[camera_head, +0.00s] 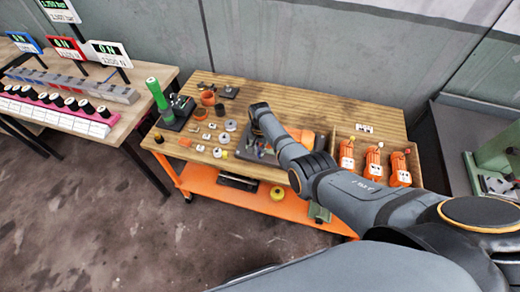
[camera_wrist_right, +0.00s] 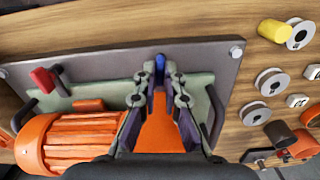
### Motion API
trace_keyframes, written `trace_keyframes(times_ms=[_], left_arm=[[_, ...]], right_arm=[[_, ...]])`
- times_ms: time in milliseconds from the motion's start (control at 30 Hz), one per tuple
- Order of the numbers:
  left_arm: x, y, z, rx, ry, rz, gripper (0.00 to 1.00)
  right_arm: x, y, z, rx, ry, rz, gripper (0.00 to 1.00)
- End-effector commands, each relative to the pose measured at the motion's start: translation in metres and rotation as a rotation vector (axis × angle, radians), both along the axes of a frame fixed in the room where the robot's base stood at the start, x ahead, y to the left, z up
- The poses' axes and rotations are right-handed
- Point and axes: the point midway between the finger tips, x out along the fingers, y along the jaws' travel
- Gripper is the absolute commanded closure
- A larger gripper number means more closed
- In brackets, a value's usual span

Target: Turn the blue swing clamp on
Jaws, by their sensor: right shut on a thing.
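The blue swing clamp (camera_wrist_right: 160,66) shows as a narrow upright blue piece in the right wrist view, at the far side of a pale green plate (camera_wrist_right: 105,92). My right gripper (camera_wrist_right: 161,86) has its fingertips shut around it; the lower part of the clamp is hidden. In the head view my right gripper (camera_head: 263,148) is over the grey fixture on the wooden bench, mostly hidden by its own arm. A red handle (camera_wrist_right: 42,80) stands at the plate's left. My left gripper is not in view.
An orange ribbed motor (camera_wrist_right: 75,142) lies close left of the right gripper. Rings and small cylinders, including a yellow one (camera_wrist_right: 272,31), lie to its right. In the head view, a green-handled press (camera_head: 158,97) stands left and several orange devices (camera_head: 373,164) stand right.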

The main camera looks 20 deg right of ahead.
Motion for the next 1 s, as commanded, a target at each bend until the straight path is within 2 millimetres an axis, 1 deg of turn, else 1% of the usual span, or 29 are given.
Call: trace_keyframes(times_ms=[200,333,833,867,1000], left_arm=[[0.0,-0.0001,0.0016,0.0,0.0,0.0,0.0],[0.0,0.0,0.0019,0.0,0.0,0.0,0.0],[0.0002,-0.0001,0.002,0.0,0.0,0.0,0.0],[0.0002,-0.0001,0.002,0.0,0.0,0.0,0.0],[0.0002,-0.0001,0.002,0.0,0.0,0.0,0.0]], right_arm=[[-0.0005,0.0002,-0.0002,0.001,0.002,0.083,1.0],[-0.0006,0.0002,-0.0004,0.0,0.002,0.108,1.0],[-0.0006,0.0002,-0.0006,0.0,0.002,0.122,1.0],[-0.0006,0.0002,-0.0006,0.0,0.002,0.122,0.88],[-0.0004,0.0002,-0.0004,0.0,0.001,0.122,0.69]])
